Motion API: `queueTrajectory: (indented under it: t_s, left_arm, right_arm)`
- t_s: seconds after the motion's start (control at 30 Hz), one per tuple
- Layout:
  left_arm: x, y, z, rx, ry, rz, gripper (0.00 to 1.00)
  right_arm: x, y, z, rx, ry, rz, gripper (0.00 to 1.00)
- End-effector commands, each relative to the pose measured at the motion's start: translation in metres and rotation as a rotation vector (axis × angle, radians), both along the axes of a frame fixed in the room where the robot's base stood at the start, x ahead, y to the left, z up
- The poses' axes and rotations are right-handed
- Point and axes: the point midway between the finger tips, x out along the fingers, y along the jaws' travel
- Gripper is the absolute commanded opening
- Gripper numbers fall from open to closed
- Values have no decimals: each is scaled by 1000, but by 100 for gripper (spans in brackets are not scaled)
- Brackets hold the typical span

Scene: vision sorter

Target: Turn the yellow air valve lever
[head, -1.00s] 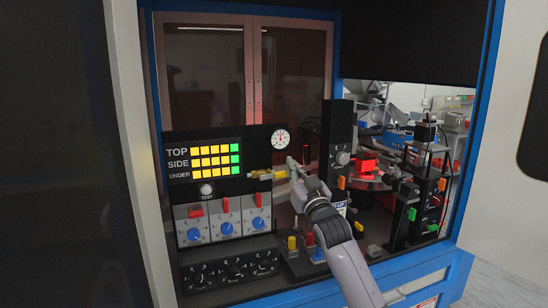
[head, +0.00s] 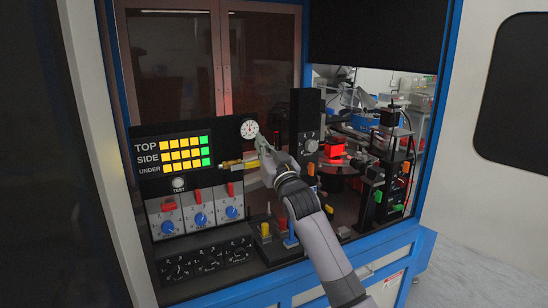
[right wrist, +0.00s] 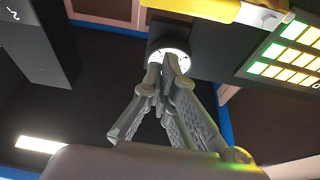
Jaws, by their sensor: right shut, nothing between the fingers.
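The yellow valve lever (head: 251,163) sticks out to the right from a brass fitting (head: 229,164) beside the light panel. In the right wrist view the yellow lever (right wrist: 190,9) runs along the top edge, apart from the fingers. My right gripper (head: 259,142) is just above and right of the lever's end, below the round gauge (head: 249,129), and partly hides the lever's end. In the right wrist view my right gripper (right wrist: 167,64) has its fingertips together with nothing between them, in front of the gauge (right wrist: 169,47). My left gripper is not in view.
The panel of yellow and green lights (head: 174,153) is left of the lever. Below it are red switches with blue knobs (head: 201,219). A black post with a dial (head: 308,146) stands close to the right of my gripper. Colored levers (head: 266,229) stand below.

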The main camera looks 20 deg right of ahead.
Motion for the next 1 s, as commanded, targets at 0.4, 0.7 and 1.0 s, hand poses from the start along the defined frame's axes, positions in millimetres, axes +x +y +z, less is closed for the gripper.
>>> queueTrajectory:
  t_s: [0.4, 0.7, 1.0]
  left_arm:
    - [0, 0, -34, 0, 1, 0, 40]
    - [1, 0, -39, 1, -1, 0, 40]
    - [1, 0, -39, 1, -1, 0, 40]
  right_arm:
    - [-73, -3, -30, -2, -1, -1, 0]
    - [-94, -4, -35, -1, 0, 0, 0]
    - [-105, 11, -103, -20, 161, 1, 0]
